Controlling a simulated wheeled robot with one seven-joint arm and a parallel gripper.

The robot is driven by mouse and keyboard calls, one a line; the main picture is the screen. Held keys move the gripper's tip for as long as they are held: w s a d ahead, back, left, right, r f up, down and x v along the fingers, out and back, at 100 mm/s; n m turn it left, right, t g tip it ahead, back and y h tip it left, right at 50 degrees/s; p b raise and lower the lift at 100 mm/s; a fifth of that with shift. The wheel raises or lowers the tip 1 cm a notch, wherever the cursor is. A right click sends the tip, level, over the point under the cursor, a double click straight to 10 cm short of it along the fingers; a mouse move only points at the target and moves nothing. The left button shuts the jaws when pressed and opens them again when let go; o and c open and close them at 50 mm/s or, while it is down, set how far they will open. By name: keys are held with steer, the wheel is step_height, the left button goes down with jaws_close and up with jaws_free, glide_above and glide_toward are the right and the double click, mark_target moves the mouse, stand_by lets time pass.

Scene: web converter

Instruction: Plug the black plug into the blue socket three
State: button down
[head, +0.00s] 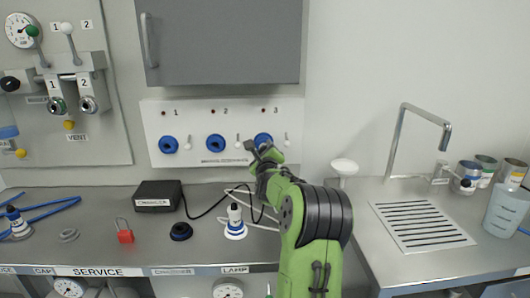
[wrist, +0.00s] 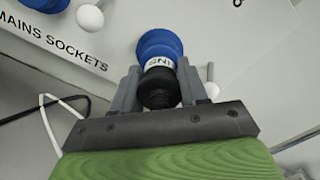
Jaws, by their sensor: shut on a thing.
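My gripper (head: 262,152) is shut on the black plug (wrist: 160,88), whose ribbed black body sits between the two grey fingers in the wrist view. A white lettered band shows at the plug's front. Blue socket three (head: 263,140) is on the white wall panel under the number 3, partly hidden by my gripper in the head view. In the wrist view the blue socket (wrist: 159,44) lies straight ahead of the plug, in line with it. Plug and socket appear to meet; I cannot tell how deep the plug sits.
Blue sockets one (head: 168,144) and two (head: 216,143) are to the left, with white knobs beside them. A grey cabinet (head: 220,42) hangs above. On the bench are a black charger box (head: 158,196) with a black cord, a black ring (head: 181,231) and a white plug (head: 235,222).

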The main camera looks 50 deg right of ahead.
steer(key=shift+w+d, duration=0.3)
steer(key=shift+d, duration=0.05)
stand_by(0.3)
steer(key=c, duration=0.5)
jaws_free()
steer(key=v, duration=1.5)
steer(key=shift+s+a, duration=0.25)
steer(key=shift+s, duration=0.05)
